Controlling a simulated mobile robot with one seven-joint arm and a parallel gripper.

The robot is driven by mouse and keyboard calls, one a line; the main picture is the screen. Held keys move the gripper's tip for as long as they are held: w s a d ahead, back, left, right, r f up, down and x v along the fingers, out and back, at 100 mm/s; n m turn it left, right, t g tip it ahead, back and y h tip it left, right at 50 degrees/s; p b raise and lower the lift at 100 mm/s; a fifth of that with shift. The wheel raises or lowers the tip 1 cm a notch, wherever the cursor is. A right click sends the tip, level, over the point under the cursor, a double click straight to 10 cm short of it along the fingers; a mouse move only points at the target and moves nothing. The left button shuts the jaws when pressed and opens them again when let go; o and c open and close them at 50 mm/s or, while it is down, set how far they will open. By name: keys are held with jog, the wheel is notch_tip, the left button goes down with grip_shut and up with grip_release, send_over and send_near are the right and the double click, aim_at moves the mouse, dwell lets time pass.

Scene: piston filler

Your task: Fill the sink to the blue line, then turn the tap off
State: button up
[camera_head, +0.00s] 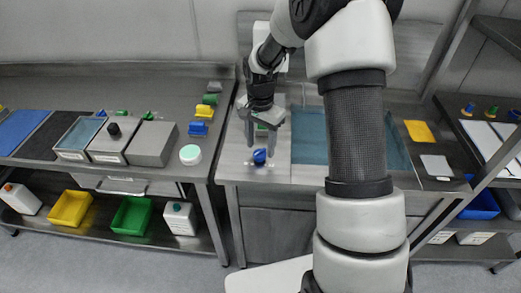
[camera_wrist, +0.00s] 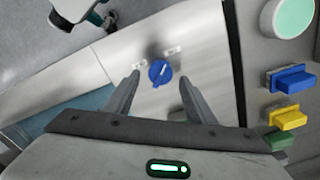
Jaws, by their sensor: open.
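A round blue knob (camera_head: 259,157) with a white mark sits on the grey counter panel left of the sink. In the wrist view the blue knob (camera_wrist: 160,72) lies between and just beyond my fingertips, with small labels at both sides. My gripper (camera_head: 260,146) is open and empty above the panel; its fingers (camera_wrist: 159,77) flank the knob without visible contact. The sink (camera_head: 308,137) shows a flat blue-teal surface, partly covered by my arm. A strip of it shows in the wrist view (camera_wrist: 75,107). I cannot make out the blue line or a spout.
A bench on the left carries blue (camera_head: 198,128), yellow (camera_head: 205,111) and green blocks, a round white-and-green jar (camera_head: 190,154) and grey boxes. A gap separates it from the sink counter. A yellow sheet (camera_head: 419,131) lies right of the sink, before a shelf rack.

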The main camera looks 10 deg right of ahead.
aim_at(260, 156)
jog(key=shift+f, duration=1.25)
jog(key=c, duration=1)
jog(key=shift+c, duration=0.2)
